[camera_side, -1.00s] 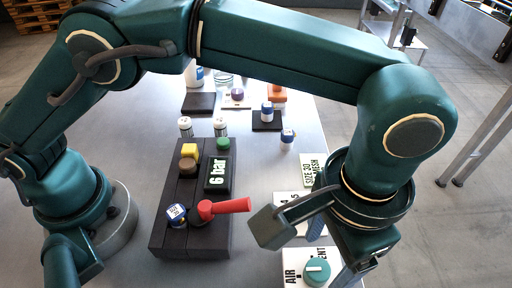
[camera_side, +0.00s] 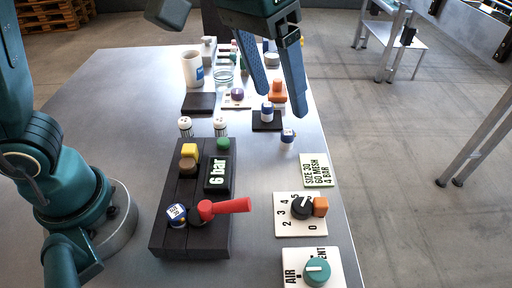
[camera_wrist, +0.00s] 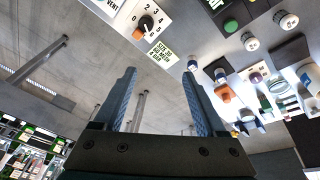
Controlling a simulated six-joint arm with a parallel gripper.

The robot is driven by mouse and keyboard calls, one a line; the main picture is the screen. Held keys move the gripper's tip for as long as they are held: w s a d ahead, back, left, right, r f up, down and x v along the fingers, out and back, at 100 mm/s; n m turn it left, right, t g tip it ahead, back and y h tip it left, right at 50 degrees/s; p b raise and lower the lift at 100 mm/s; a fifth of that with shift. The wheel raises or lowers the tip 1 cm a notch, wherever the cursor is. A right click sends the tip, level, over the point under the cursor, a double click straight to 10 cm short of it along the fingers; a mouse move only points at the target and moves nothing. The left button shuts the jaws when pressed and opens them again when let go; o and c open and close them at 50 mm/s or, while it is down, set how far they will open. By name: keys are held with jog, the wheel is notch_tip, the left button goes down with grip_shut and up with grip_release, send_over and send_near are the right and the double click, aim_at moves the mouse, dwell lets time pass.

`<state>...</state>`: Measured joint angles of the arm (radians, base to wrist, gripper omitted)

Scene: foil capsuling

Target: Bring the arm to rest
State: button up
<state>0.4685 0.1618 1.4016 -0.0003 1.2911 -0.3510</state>
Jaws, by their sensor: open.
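My gripper (camera_side: 276,84) is raised above the right side of the table (camera_side: 120,110), near its far half. Its two blue fingers point down and are spread apart with nothing between them. In the wrist view my gripper (camera_wrist: 160,95) is also open and empty, with the floor behind its fingers. The fingers touch nothing that I can see. Most of my arm is out of the side view at the top; my base and lower arm stand at the left.
A black block with a red lever (camera_side: 228,206) and a "6 bar" display (camera_side: 217,174) stands mid-table. A numbered dial (camera_side: 301,207) and an AIR/VENT knob (camera_side: 317,271) lie front right. Further back are a white mug (camera_side: 191,70) and several small parts. The left table is clear.

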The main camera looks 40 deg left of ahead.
jog(key=s+a+f+n+t+y, duration=0.1)
jog(key=s+a, duration=0.3)
jog(key=a, duration=0.2)
jog(key=s+a+n+t, duration=0.2)
jog(key=s+a, duration=0.2)
jog(key=a, duration=0.3)
jog(key=shift+m, duration=0.7)
jog(key=f, duration=0.1)
jog(key=s+f, duration=0.1)
jog(key=f, duration=0.1)
jog(key=s+f, duration=0.1)
jog(key=f, duration=0.1)
jog(key=shift+s+a, duration=0.25)
jog(key=shift+a, duration=0.15)
